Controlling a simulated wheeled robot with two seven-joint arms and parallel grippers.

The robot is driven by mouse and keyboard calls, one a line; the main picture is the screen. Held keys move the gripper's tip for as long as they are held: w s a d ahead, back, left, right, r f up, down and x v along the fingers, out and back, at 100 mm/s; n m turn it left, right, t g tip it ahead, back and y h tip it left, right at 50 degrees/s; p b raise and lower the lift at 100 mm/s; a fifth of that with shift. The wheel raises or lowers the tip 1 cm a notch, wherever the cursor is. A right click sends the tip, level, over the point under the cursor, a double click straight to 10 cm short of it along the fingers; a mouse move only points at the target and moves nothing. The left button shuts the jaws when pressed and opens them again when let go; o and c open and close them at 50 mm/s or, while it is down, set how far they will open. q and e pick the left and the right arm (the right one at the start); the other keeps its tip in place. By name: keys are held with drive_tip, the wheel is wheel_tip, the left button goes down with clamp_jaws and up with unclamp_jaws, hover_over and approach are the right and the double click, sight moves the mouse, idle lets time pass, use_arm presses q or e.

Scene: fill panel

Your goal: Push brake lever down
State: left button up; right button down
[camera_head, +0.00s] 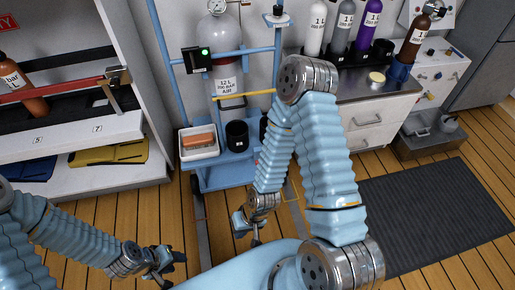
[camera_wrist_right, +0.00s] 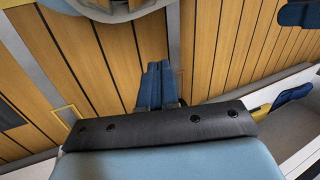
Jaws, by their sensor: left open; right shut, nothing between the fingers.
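The blue trolley (camera_head: 225,175) stands upright in the middle of the head view and carries a large grey cylinder (camera_head: 217,45). I cannot make out a brake lever for certain; my right arm covers part of the trolley's lower right side. My right gripper (camera_head: 256,238) is low over the wooden floor, in front of the trolley's base. In the right wrist view its blue fingers (camera_wrist_right: 155,85) are together, with nothing between them. My left gripper (camera_head: 167,272) is open and empty above the floor at the lower left, apart from the trolley.
A white shelf unit (camera_head: 90,185) with blue and yellow fins stands at left. A counter (camera_head: 375,95) with several small bottles stands at the back right. A dark mat (camera_head: 435,215) lies on the right floor. The wooden floor (camera_head: 110,220) between shelf and trolley is clear.

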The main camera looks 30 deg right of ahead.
drive_tip(key=w+d+r+n+h+p, duration=0.1)
drive_tip(key=w+d+r+h+p, duration=0.3)
drive_tip(key=w+d+r, duration=1.1)
wheel_tip(320, 180, up, 3)
drive_tip(key=shift+d+f+t+p, duration=0.1)
drive_tip(key=shift+d+t+p, duration=0.2)
drive_tip(key=shift+d+p, duration=0.55)
drive_tip(key=shift+d+f, duration=0.1)
drive_tip(key=shift+d, duration=0.1)
drive_tip(key=shift+w+f+b, duration=0.15)
drive_tip(key=shift+f+b, duration=0.85)
drive_tip(key=shift+f, duration=0.7)
drive_tip(key=shift+w+f+b, duration=0.15)
drive_tip(key=shift+f+b, duration=0.85)
drive_tip(key=shift+f, duration=0.65)
